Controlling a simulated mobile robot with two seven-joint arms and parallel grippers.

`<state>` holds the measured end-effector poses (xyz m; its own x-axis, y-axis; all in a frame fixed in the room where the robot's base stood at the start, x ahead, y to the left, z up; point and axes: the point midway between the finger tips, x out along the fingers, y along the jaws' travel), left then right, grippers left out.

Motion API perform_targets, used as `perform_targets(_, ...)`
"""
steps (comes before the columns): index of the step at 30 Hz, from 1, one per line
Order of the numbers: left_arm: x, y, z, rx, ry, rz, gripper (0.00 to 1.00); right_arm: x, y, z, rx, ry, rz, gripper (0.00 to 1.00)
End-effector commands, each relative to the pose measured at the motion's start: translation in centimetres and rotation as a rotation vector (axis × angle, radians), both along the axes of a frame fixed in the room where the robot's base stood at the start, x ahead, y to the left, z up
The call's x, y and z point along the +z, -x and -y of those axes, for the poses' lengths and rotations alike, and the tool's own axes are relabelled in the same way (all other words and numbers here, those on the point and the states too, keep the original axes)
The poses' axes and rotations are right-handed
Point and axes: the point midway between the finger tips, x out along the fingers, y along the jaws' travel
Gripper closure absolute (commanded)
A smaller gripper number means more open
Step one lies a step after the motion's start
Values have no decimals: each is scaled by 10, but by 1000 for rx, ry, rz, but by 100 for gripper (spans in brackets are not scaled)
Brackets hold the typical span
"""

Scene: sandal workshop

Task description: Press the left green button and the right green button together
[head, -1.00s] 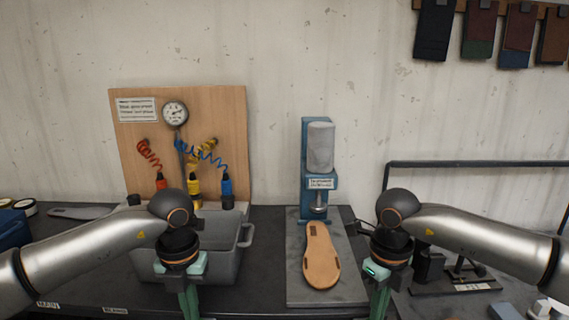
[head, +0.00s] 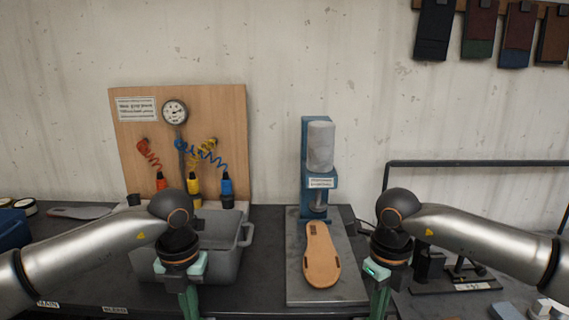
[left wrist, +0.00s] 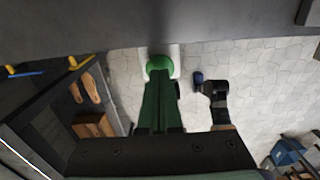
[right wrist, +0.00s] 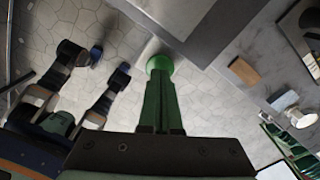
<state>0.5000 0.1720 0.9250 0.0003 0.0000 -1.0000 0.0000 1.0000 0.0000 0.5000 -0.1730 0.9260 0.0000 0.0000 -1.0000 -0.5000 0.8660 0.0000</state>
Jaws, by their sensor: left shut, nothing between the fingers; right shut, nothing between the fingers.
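The left green button (left wrist: 159,63) shows in the left wrist view as a round green cap with a pale surround, at the table's front edge. My left gripper (left wrist: 160,78) is shut and empty, its tips right at that button. The right green button (right wrist: 159,63) shows in the right wrist view, beside the grey plate's edge. My right gripper (right wrist: 160,78) is shut and empty, its tips right at that button. I cannot tell whether either button is touched or pressed in. In the head view both buttons are hidden, and the fingertips run out of the bottom edge.
A blue press (head: 318,160) stands at the back of a grey plate (head: 340,294) bearing a tan insole (head: 321,258). A grey bin (head: 225,262) sits behind my left gripper. A dark metal rack (head: 455,289) stands right of my right gripper.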

Motion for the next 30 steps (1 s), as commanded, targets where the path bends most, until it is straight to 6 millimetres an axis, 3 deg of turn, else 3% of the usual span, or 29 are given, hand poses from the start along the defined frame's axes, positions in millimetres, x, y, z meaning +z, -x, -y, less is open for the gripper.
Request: perform_targets(30, -9, 0, 0, 0, 0, 0, 100, -6, 0, 0, 0, 0, 0, 100)
